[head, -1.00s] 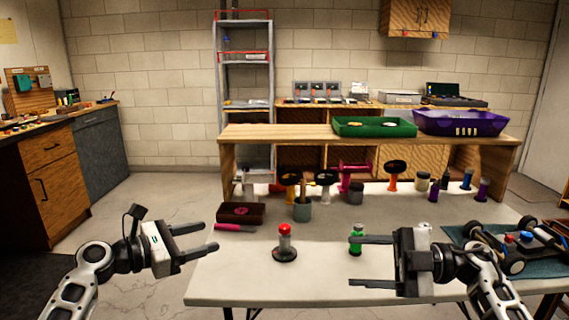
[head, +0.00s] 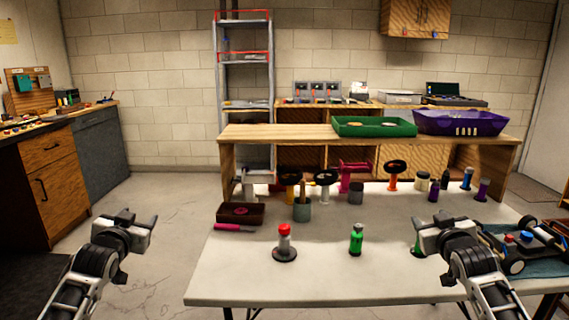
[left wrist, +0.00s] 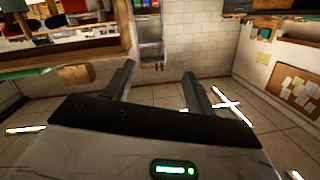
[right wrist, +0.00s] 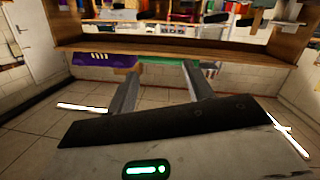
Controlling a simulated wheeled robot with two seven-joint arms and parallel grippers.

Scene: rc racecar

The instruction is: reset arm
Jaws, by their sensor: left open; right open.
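My left gripper (head: 131,230) is raised over the floor to the left of the white table (head: 330,270). Its two fingers stand apart and empty in the left wrist view (left wrist: 158,85). My right gripper (head: 444,228) is raised at the table's right part, in front of the racecar. Its fingers are also apart with nothing between them in the right wrist view (right wrist: 160,82). The racecar (head: 522,245) rests on a blue mat at the right and is partly hidden by my right arm. Neither gripper holds anything.
A red-topped button stand (head: 284,245) and a green bottle (head: 356,240) stand mid-table; another green item is partly behind my right gripper. Several spools and bottles line the back. The front table is clear.

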